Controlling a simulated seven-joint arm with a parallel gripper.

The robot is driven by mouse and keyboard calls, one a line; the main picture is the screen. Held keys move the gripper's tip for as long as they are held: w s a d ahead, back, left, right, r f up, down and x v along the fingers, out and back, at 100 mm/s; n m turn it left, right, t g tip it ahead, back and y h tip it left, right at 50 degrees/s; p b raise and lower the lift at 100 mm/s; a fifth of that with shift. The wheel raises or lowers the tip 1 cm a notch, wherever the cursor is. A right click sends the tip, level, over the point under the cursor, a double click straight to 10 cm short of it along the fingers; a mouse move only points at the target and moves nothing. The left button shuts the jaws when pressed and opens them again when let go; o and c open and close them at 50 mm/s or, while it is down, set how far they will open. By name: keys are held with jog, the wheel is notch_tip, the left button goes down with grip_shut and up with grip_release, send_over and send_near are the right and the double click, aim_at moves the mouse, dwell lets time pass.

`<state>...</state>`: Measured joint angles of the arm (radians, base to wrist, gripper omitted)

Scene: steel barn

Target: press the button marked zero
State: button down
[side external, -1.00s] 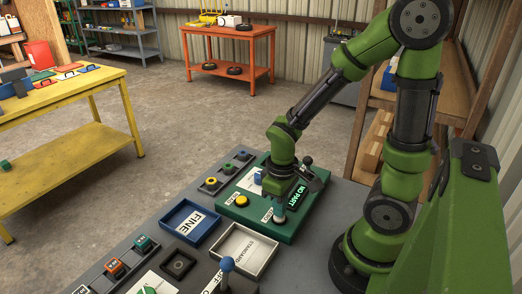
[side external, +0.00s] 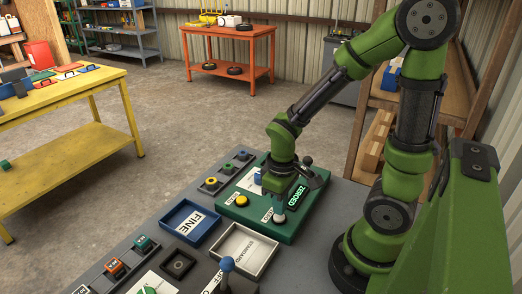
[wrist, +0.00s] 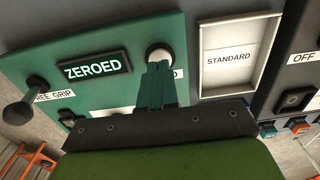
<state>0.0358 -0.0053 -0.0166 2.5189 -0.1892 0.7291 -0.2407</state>
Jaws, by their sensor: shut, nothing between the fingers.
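A green control box (side external: 262,233) stands on the grey bench, with a lit display (side external: 298,197) reading ZEROED; the display also shows in the wrist view (wrist: 94,67). My gripper (wrist: 158,68) is shut and empty. Its fingertips are at a round pale button (wrist: 160,52) on the box and appear to touch it. The label beside this button is mostly hidden behind the fingers; only its last letters show. In the side view my gripper (side external: 279,207) points down over the box's front right part. A yellow button (side external: 241,200) sits to its left.
A blue tray marked FINE (side external: 174,223) and a white tray marked STANDARD (side external: 238,270) lie in front of the box. A dark ball-ended lever (wrist: 20,114) stands near the display. A blue-knobbed lever (side external: 226,265) stands at the bench's front.

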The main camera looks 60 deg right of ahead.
jog(key=shift+r, duration=2.9)
jog(key=a+r+m+t+y, duration=0.1)
jog(key=a+r+m+t, duration=0.1)
jog(key=r, duration=0.4)
jog(key=a+r+m+t+y, duration=0.1)
jog(key=a+r+m+t, duration=0.1)
jog(key=r+t, duration=0.3)
jog(key=shift+w+a+r, duration=0.25)
jog(key=shift+w+r, duration=0.05)
jog(key=shift+r, duration=0.4)
